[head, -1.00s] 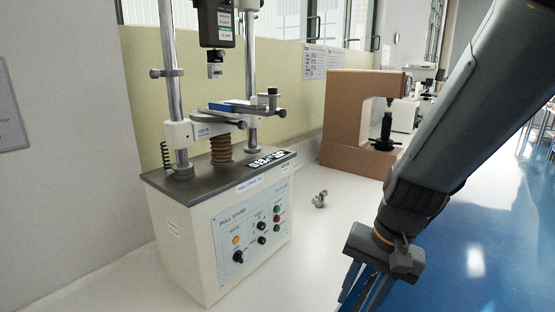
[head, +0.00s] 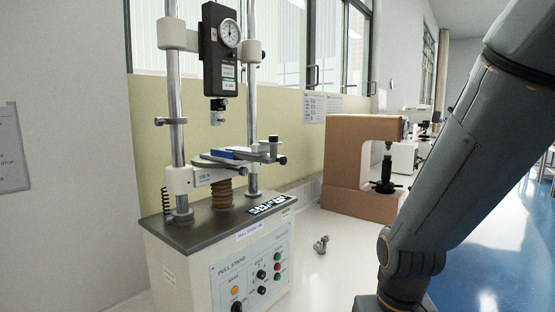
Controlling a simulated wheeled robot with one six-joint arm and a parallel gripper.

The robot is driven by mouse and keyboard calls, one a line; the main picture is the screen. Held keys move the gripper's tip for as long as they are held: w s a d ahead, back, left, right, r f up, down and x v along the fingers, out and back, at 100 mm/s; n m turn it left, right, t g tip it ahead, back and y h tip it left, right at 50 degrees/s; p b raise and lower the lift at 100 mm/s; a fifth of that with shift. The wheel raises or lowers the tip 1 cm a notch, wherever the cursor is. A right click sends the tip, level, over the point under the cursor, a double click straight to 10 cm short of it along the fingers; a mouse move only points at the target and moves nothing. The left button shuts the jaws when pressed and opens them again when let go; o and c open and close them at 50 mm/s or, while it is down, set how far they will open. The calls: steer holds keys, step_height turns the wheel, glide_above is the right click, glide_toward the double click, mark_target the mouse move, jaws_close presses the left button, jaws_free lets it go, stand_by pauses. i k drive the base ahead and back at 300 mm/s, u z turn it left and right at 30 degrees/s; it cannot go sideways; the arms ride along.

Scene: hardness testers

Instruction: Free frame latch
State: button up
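The pull stand (head: 180,262) stands at the left of the head view, a cream box with a dark top plate, two chrome columns and a front panel of knobs and buttons. A black force gauge (head: 219,50) with a round dial hangs between the columns. Below it, a crosshead (head: 203,173) carries a flat plate with a blue piece (head: 224,154) and small knobs at its right end. I cannot tell which part is the frame latch. My gripper is below the picture; only my arm shows at right.
A small metal fitting (head: 321,245) lies on the white bench right of the stand. A brown C-shaped tester (head: 345,160) with a dark spindle stands behind it. The bench between them is clear. A wall and windows are behind, blue floor at right.

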mark_target(273, 140)
steer(key=z, duration=0.65)
steer(key=i, duration=0.2)
steer(key=u, duration=1.4)
